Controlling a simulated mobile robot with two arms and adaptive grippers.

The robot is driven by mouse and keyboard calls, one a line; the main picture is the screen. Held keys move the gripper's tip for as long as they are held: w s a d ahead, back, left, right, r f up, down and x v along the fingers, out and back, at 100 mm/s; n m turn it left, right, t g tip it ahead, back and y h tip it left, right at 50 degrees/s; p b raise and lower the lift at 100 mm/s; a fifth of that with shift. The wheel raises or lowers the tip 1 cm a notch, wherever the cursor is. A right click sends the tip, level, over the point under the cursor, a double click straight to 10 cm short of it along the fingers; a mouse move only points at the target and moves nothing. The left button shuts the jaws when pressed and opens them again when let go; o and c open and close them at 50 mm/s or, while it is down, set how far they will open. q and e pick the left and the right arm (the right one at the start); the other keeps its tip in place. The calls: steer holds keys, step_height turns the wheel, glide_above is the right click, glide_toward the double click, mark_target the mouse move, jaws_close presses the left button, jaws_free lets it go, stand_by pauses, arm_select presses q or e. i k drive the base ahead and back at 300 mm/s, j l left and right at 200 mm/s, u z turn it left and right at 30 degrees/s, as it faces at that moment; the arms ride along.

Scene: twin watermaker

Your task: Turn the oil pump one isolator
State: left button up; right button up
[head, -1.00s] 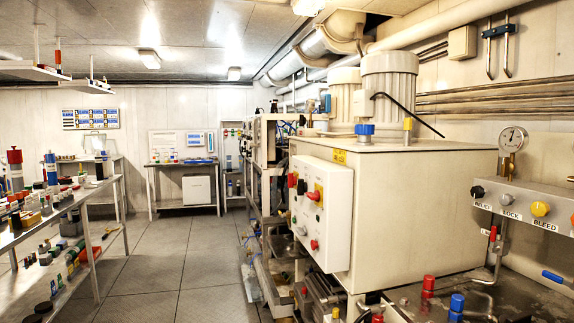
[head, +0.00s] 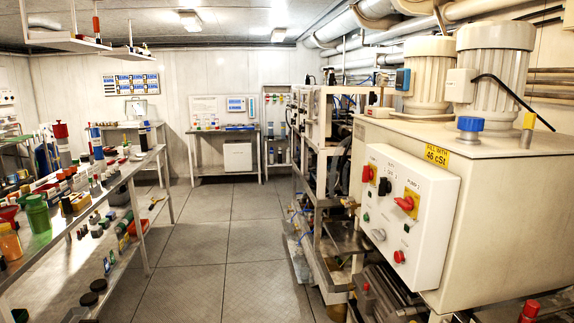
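A white control box (head: 436,223) is fixed to the front of a large cream tank at the right of the head view. It has a red rotary switch on a yellow plate (head: 405,203) at its upper right. Another red switch (head: 368,173) sits at its upper left, with a black knob (head: 384,187) between them. Small labels are above the switches, but I cannot surely read which one is pump one. Neither of my grippers is in view, and nothing touches the box.
The cream tank (head: 500,200) carries two ribbed motors (head: 427,75). Dark pump equipment (head: 380,292) lies below the box. A cluttered shelf bench (head: 100,200) stands at the left. The grey tiled floor (head: 225,250) between is clear back to a far table (head: 225,131).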

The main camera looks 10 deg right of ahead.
mark_target(368, 174)
steer(key=i+j+u, duration=0.25)
steer(key=i, duration=0.6)
steer(key=i+j+u, duration=0.25)
steer(key=i, duration=0.55)
steer(key=l, duration=0.1)
